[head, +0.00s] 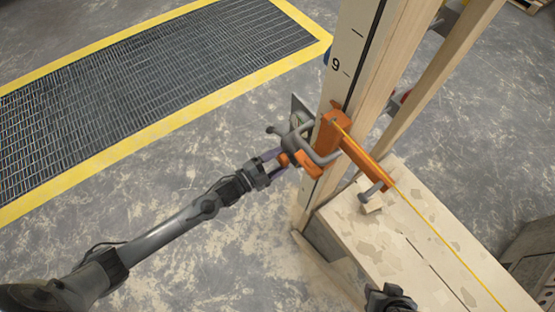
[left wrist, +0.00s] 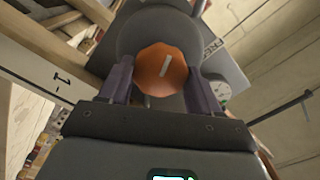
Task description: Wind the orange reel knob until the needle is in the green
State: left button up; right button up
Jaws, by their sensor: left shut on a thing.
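The orange reel knob (left wrist: 161,69) is a faceted knob with a pale line on its face, seen end-on in the left wrist view. My left gripper (left wrist: 158,84) has a finger on each side of it and is shut on it. In the head view my left gripper (head: 277,164) reaches the grey reel (head: 297,138) beside the wooden post. A small white dial (left wrist: 222,90) shows partly behind the right finger in the left wrist view; its needle and green zone cannot be made out. A dark part of my right arm (head: 390,299) shows at the bottom edge; its jaws cannot be judged.
An orange bracket (head: 358,155) juts from the wooden post (head: 374,60), with a yellow line running down over a pale, patchy block (head: 385,235). A white scale strip (head: 345,65) marked 9 runs up the post. A yellow-edged floor grate (head: 150,78) lies at left; the floor between is clear.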

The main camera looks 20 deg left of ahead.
pick_arm(q)
jog(key=shift+m, duration=0.3)
jog(key=o, duration=1.1)
jog(key=shift+c, duration=0.2)
jog(key=shift+s+a, duration=0.25)
jog(key=shift+s, duration=0.2)
jog(key=p+v, duration=0.1)
jog(key=v, duration=0.9)
jog(key=shift+p, duration=0.3)
jog(key=shift+w+f, duration=0.1)
